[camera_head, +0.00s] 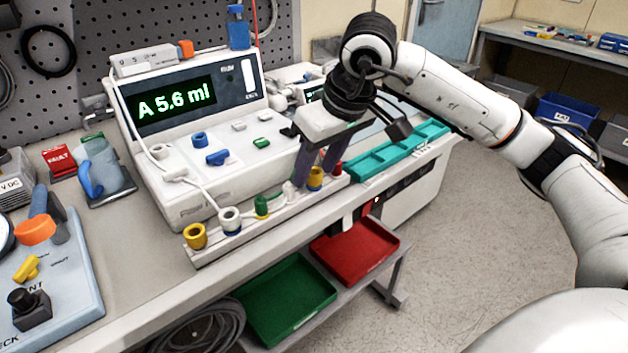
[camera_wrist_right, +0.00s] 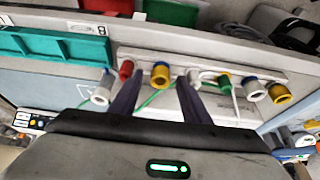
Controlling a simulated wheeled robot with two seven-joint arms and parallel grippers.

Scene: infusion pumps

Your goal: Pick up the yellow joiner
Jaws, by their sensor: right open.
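A yellow joiner (camera_head: 315,180) with a blue part behind it stands on the white rail along the front of the pump. In the right wrist view this yellow joiner (camera_wrist_right: 160,76) shows between my two fingertips, with a gap visible on both sides. My right gripper (camera_head: 318,169) is open and points down at the rail, its fingers either side of the joiner. A second yellow joiner (camera_head: 195,236) sits at the rail's left end, and it also shows at the right in the wrist view (camera_wrist_right: 280,94). My left gripper is not in view.
On the rail (camera_head: 215,252) a red joiner (camera_head: 336,168), a green one (camera_head: 261,205) and a white one (camera_head: 230,220) stand close by. A teal tray (camera_head: 400,150) lies right of the gripper. The pump (camera_head: 190,100) reads "A 5.6 ml". Red (camera_head: 355,248) and green (camera_head: 285,302) bins sit below.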

